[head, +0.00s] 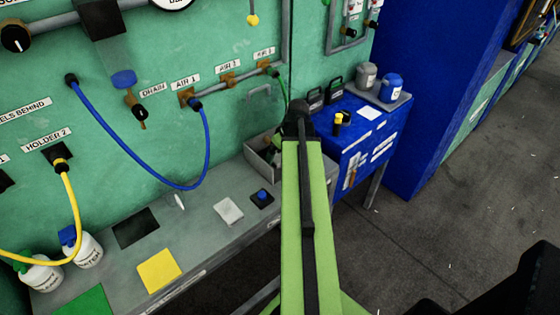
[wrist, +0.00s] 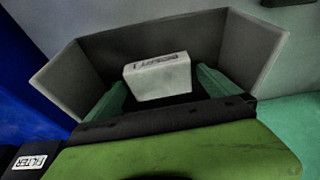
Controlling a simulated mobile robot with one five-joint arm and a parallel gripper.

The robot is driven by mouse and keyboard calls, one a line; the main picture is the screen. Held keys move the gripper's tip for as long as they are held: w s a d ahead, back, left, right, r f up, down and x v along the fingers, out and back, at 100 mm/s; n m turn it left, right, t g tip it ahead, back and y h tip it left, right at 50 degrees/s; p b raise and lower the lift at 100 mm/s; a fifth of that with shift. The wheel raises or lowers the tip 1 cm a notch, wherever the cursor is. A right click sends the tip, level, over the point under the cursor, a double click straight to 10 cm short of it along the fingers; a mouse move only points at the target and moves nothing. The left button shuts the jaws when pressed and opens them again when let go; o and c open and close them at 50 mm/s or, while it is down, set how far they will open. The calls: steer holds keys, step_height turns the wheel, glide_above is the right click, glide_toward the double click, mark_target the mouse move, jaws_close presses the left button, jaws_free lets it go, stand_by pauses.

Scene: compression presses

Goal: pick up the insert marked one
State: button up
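A pale grey block (wrist: 158,78) with a small white label on its upper edge is inside a grey open-topped bin (wrist: 105,55) in the wrist view. The label is too blurred to read for certain, so I cannot confirm the mark. My gripper (wrist: 160,88) reaches into the bin. The block's lower end is hidden by my gripper's body. In the head view the bin (head: 258,163) shows left of my arm, which hides the block.
A blue cabinet (head: 375,140) with bottles stands right of the bin. A grey bench (head: 200,245) runs to the left, with a yellow square (head: 158,270) and a white pad (head: 228,211). A blue hose (head: 135,153) hangs from the green panel. Floor on the right is clear.

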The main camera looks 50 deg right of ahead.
steer(key=c, duration=1.7)
steer(key=shift+r, duration=0.1)
